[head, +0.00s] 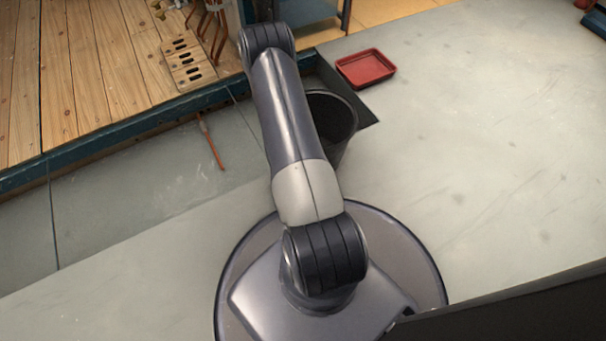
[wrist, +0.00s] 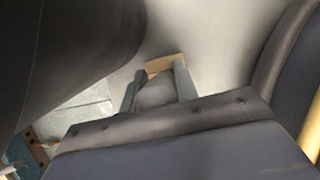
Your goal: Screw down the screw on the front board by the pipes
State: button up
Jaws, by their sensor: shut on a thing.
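My gripper (wrist: 156,86) shows in the wrist view, its two grey fingers shut on a grey rounded thing (wrist: 155,93). A tan piece (wrist: 166,64) shows just beyond the fingertips; I cannot tell whether it belongs to the held thing. In the head view my gripper is hidden behind my arm. A pale board with dark slots (head: 188,64) lies at the upper left, by the copper pipes (head: 208,27). I cannot make out a screw on it. A brown edge with dark holes (wrist: 36,147) shows at the lower left of the wrist view.
A black bucket (head: 340,127) stands beside my arm, partly hidden by it. A red tray (head: 366,65) lies beyond it. A thin copper-coloured rod (head: 211,145) lies on the grey floor. A blue-edged wooden platform (head: 105,132) fills the left.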

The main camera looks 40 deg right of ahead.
jog(key=o, duration=1.1)
jog(key=p+v, duration=0.5)
jog(key=v, duration=0.5)
jog(key=shift+r, duration=0.4)
jog(key=shift+a, duration=0.15)
jog(key=b+x, duration=0.5)
jog(key=x, duration=0.6)
jog(key=shift+a, duration=0.1)
jog(key=shift+r+p, duration=0.95)
jog(key=shift+p, duration=0.05)
jog(key=shift+r+p, duration=0.75)
